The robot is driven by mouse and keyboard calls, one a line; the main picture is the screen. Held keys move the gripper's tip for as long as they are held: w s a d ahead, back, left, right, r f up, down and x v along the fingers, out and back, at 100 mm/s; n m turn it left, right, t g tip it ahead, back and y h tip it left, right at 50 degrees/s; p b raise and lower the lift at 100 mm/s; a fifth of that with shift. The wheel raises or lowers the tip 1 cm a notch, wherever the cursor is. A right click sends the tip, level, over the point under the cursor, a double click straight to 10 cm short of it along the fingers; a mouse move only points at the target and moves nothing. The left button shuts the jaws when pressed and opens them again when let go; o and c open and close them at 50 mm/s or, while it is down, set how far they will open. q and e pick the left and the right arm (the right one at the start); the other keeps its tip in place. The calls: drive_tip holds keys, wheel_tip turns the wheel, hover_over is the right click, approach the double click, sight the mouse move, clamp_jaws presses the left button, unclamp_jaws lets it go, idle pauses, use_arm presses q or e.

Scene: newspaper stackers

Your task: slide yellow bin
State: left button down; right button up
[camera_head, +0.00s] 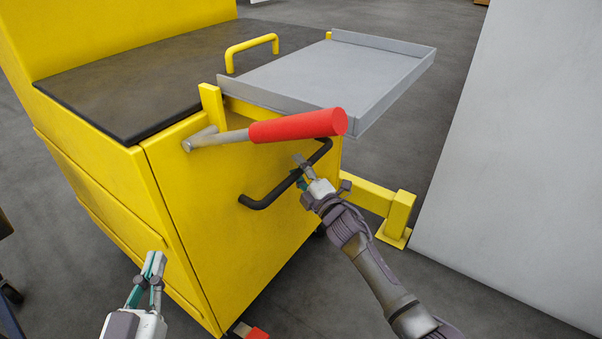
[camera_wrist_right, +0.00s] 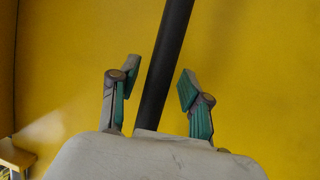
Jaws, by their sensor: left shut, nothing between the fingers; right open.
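The yellow bin (camera_head: 225,225) is a large box-like unit with a dark top, filling the left and middle of the head view. A black bar handle (camera_head: 266,198) is fixed to its front face. My right gripper (camera_head: 299,170) is at this handle. In the right wrist view the black handle (camera_wrist_right: 164,75) runs between the open fingers of my right gripper (camera_wrist_right: 150,88), with space on both sides. My left gripper (camera_head: 154,262) is shut and empty, low in front of the bin's left side, apart from it.
A red-gripped lever (camera_head: 298,126) sticks out above the black handle. A grey tray (camera_head: 345,72) sits at the bin's upper right. A yellow post with a foot (camera_head: 398,218) stands on the floor to the right. A large pale panel (camera_head: 530,160) fills the right side.

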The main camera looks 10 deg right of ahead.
drive_tip(key=v, duration=1.2)
drive_tip(key=shift+a, duration=0.1)
